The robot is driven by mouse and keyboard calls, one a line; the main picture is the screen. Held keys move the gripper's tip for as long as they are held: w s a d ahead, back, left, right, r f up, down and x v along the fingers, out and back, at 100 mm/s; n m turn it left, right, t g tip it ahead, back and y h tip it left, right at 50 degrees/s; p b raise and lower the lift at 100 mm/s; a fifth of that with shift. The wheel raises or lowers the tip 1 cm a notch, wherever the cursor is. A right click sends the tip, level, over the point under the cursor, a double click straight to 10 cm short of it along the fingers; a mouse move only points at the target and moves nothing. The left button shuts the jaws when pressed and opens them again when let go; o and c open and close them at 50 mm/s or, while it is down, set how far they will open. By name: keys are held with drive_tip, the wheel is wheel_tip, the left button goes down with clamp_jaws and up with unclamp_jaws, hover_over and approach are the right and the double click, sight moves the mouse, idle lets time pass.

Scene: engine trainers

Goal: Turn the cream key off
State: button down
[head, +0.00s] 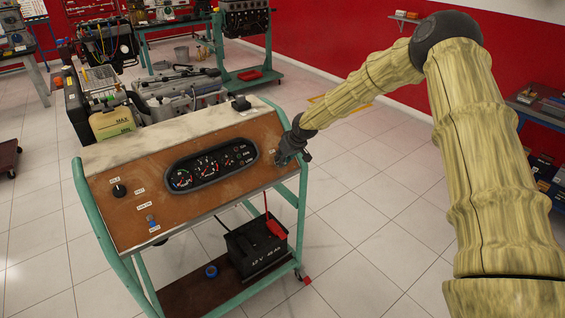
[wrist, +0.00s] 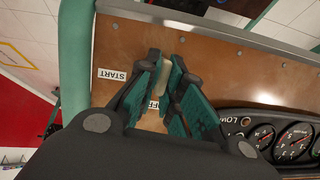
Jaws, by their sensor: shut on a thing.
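The cream key (wrist: 162,76) shows in the wrist view between the green finger pads of my gripper (wrist: 166,88), on the brown panel (wrist: 222,62). The pads are shut on it. A START label (wrist: 112,75) is to its left, and another label (wrist: 152,104), partly hidden, is just below it. In the head view my gripper (head: 291,146) is at the right end of the panel and hides the key there. I cannot tell the key's exact turn position.
The gauge cluster (head: 211,167) is left of my gripper. A black knob (head: 119,190) and a blue switch (head: 151,220) are farther left on the panel. A battery (head: 257,250) stands on the shelf below.

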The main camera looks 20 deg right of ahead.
drive_tip(key=shift+n, duration=0.5)
drive_tip(key=c, duration=1.6)
unclamp_jaws()
drive_tip(key=shift+o, duration=0.2)
drive_tip(key=v, duration=1.2)
drive_tip(key=shift+s+a, duration=0.1)
drive_tip(key=shift+f, duration=0.1)
